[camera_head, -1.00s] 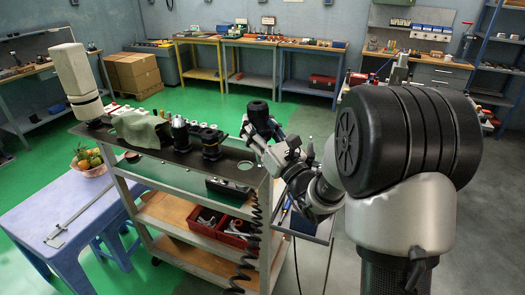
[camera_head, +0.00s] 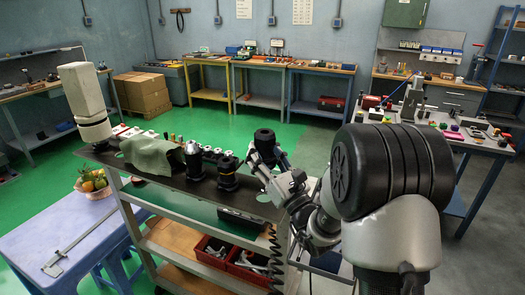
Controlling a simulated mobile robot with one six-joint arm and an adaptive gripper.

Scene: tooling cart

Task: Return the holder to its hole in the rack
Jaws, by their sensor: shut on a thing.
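A black tool holder (camera_head: 265,137) is in my gripper (camera_head: 263,156), which is shut on it. The holder is roughly upright, above the right part of the rack and apart from it. The rack is the dark plate (camera_head: 172,183) on top of the cart. Two holders stand in it: one dark with a metal top (camera_head: 193,160) and a black one (camera_head: 228,171). A round empty hole (camera_head: 264,198) shows at the rack's right end, below my gripper. The fingertips are small and partly hidden by the holder and wrist.
A green-grey cloth (camera_head: 152,154) and a row of small holders lie on the cart top. A pale tall machine part (camera_head: 84,102) rises at its left end. A blue table (camera_head: 95,235) with a fruit basket (camera_head: 93,183) is left; a laden bench (camera_head: 465,137) is right.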

